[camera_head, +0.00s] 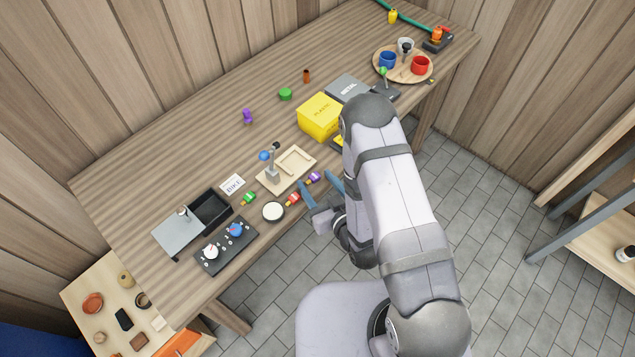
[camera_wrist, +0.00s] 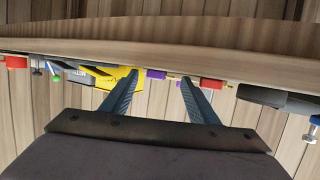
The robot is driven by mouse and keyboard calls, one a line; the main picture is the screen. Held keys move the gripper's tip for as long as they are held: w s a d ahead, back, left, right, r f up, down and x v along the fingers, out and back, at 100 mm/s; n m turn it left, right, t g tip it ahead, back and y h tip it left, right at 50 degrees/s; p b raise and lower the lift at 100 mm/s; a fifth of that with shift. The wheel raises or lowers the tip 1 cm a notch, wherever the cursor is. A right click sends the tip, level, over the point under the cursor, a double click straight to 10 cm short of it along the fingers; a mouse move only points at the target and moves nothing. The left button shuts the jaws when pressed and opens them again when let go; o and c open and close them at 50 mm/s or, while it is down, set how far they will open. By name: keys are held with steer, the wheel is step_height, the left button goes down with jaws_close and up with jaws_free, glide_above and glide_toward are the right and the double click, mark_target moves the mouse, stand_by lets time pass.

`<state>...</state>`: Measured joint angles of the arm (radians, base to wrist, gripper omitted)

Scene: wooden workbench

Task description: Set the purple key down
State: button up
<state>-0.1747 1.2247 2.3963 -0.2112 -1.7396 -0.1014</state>
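A small purple piece (camera_head: 314,177) with a pale end lies at the front edge of the bench, beside a red one. It also shows in the wrist view (camera_wrist: 155,73), between and beyond the fingertips. Another purple object (camera_head: 247,116) stands farther back on the bench; I cannot tell for sure which of the two is the key. My gripper (camera_head: 316,183) is open at the bench's front edge, its two blue-grey fingers spread apart. Nothing is held between them.
Near the front edge are a red piece (camera_head: 293,198), a green piece (camera_head: 248,198), a round white-topped dish (camera_head: 273,212) and a wooden tray (camera_head: 268,183). A yellow box (camera_head: 319,117) stands to the right. Bare wood lies around the farther purple object.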

steer(key=shift+r, duration=0.1)
steer(key=shift+s+d, duration=0.25)
steer(key=shift+s, duration=0.35)
steer(key=shift+v, duration=1.85)
steer(key=shift+r, duration=0.1)
steer(key=c, duration=0.8)
